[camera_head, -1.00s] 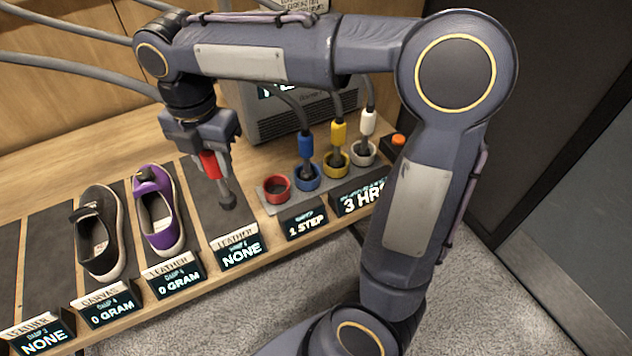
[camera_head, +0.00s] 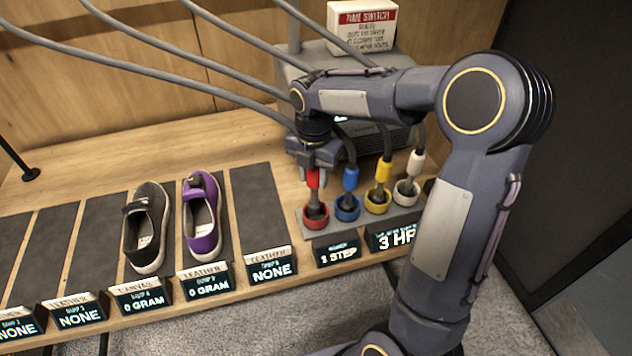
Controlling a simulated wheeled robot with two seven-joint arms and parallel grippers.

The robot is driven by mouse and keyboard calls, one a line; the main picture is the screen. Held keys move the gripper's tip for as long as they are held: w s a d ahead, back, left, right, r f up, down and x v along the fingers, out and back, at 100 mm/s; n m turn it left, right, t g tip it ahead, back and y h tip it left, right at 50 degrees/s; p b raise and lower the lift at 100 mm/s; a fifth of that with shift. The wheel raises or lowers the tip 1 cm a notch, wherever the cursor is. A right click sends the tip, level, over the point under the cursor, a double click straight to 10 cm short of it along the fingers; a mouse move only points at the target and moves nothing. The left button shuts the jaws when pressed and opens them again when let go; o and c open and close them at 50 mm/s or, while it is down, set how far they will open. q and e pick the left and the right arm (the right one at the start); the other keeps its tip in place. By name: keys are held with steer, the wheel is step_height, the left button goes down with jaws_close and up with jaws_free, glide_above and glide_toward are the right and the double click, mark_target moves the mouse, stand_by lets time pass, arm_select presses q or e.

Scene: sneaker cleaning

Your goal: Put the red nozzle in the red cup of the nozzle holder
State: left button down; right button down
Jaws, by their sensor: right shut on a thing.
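The red nozzle (camera_head: 313,179) is upright in my right gripper (camera_head: 313,170), which is shut on its red upper part. The nozzle's dark tip is at the red cup (camera_head: 316,221), the leftmost cup of the grey nozzle holder (camera_head: 405,217). The tip appears to be inside the cup's rim; how deep it sits I cannot tell. The blue nozzle (camera_head: 350,178), yellow nozzle (camera_head: 383,171) and white nozzle (camera_head: 416,162) stand in their own cups to the right. My left gripper is not in view.
A black shoe (camera_head: 147,228) and a purple shoe (camera_head: 203,218) stand on dark mats to the left. An empty mat (camera_head: 261,205) lies left of the holder. Small display signs (camera_head: 338,253) line the table's front edge. A grey machine stands behind, and grey hoses cross above.

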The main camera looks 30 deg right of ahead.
mark_target(316, 185)
steer(key=shift+d+f, duration=0.15)
steer(key=shift+f, duration=0.8)
steer(key=shift+d+f, duration=0.1)
steer(key=shift+f, duration=0.8)
steer(key=shift+w, duration=0.1)
steer(key=shift+f, duration=0.25)
steer(key=c, duration=1)
jaws_free()
steer(key=shift+r, duration=0.1)
